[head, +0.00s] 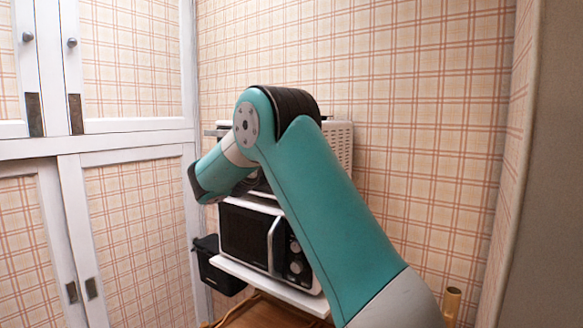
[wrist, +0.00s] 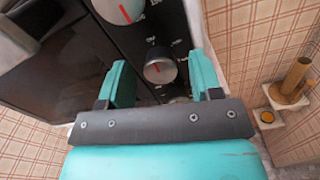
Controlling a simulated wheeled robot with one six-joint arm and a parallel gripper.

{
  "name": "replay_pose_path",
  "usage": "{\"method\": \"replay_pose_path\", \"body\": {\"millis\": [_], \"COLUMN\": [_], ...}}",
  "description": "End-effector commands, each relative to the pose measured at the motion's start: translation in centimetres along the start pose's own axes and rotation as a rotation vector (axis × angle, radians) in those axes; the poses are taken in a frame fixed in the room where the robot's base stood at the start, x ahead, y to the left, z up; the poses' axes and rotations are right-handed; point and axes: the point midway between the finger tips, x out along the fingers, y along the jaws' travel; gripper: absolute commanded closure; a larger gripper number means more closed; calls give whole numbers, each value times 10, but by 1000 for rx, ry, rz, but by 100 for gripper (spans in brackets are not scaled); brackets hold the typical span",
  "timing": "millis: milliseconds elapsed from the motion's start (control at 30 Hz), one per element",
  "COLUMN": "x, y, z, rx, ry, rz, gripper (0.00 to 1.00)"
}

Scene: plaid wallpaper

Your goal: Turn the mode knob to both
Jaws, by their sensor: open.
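In the wrist view, a black appliance panel (wrist: 175,28) carries several silver knobs with small white markings. My gripper (wrist: 159,62) is open, with one teal finger on each side of this middle knob, and no contact is visible. A larger knob (wrist: 125,10) with a red line is at the top. A lower knob (wrist: 180,100) is partly hidden by my gripper. In the head view my arm hides the gripper and these knobs.
A black-fronted microwave (head: 250,238) stands on a white shelf (head: 270,284), partly behind my arm. A black bin (head: 217,270) is left below. White cabinets (head: 120,146) line the left. In the wrist view, a tan cylinder (wrist: 297,75) stands on a ledge at the right.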

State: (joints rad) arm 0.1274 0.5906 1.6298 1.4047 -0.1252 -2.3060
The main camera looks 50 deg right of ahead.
Motion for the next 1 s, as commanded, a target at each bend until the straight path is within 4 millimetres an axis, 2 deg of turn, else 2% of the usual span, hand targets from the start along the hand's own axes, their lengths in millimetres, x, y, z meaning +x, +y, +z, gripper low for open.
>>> {"method": "replay_pose_path", "body": {"millis": [33, 200, 267, 300, 667, 1000], "x": [0, 0, 0, 6, 1, 0], "y": [0, 0, 0, -2, -1, -1], "z": [0, 0, 0, 1, 0, -1], "rx": [0, 0, 0, 1, 69, 328], "ry": [0, 0, 0, -1, -1, -1], "rz": [0, 0, 0, -4, -1, -1], "gripper": [41, 80, 90, 90, 90, 90]}}
